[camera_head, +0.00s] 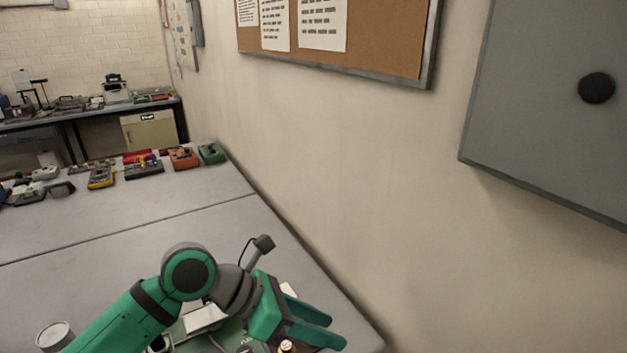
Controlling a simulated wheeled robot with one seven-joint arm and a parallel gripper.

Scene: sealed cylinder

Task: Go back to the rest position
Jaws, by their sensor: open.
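My gripper (326,329) is at the bottom centre of the head view, at the end of my green and grey arm. Its two green fingers are apart, with nothing seen between them. It is over the front right part of the grey table, near the wall. Below and beside it are a green board-like item (228,338) and a small brass-coloured part (286,346), both partly hidden by my arm. A grey cylinder (54,336) stands on the table at the lower left.
The grey table (130,225) is bare in its middle. Several devices, including an orange one (184,158) and a green one (211,153), line its far end. The wall is close on the right, with a grey cabinet (545,110) and a corkboard (390,40).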

